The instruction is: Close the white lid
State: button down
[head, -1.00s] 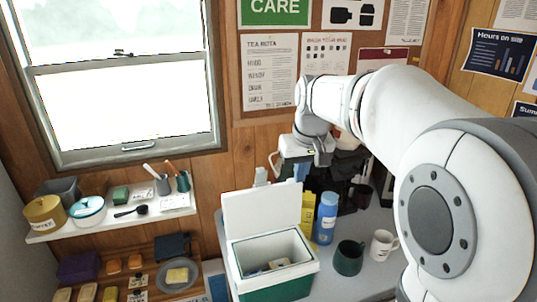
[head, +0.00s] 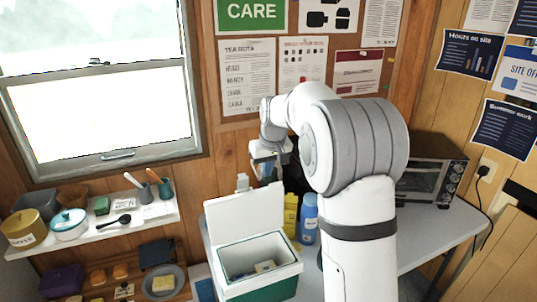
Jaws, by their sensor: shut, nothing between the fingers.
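The white lid (head: 243,217) stands up, open, at the back of a green and white cool box (head: 262,284) on the grey table. Some small items lie inside the box. My gripper (head: 256,177) is above and behind the lid, near its upper right edge. Its fingers are small and partly hidden by the lid and the wrist, and they hold nothing that I can see. I cannot tell whether they touch the lid.
A blue bottle (head: 307,219) and a yellow packet (head: 290,214) stand right of the box. A toaster oven (head: 428,170) is at the table's right. A white shelf (head: 98,234) with pots and utensils is on the left. My arm hides the middle of the table.

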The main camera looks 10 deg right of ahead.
jog(key=s, duration=0.3)
jog(key=shift+s+d+r+p, duration=0.25)
jog(key=shift+s+d+p, duration=0.05)
jog(key=shift+s+d+f, duration=0.1)
jog(key=shift+s+f, duration=0.05)
jog(key=shift+f, duration=0.05)
